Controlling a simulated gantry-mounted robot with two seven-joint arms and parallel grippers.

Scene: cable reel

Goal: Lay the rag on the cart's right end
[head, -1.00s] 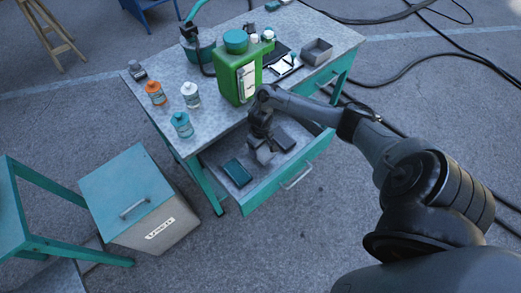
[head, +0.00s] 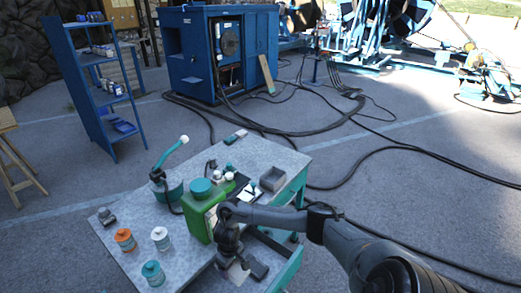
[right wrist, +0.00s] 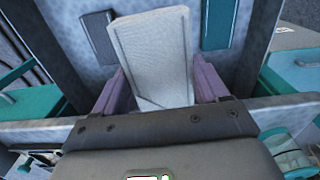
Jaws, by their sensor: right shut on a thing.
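The pale folded rag (right wrist: 155,50) is between the purple fingers of my right gripper (right wrist: 158,85) in the right wrist view, and the fingers are shut on it. In the head view my right gripper (head: 232,258) is low over the cart's open drawer, with a pale bit of the rag (head: 238,273) below it. I cannot tell whether the rag touches the drawer floor. The cart's grey top (head: 195,238) is above the drawer. Its right end holds a grey open box (head: 272,179). My left gripper is out of view.
A green canister (head: 204,218) stands on the cart beside my right arm. Orange (head: 125,240), white (head: 160,238) and teal (head: 153,273) bottles stand to the left. In the drawer, a dark item (right wrist: 98,37) and a teal item (right wrist: 218,25) flank the rag.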

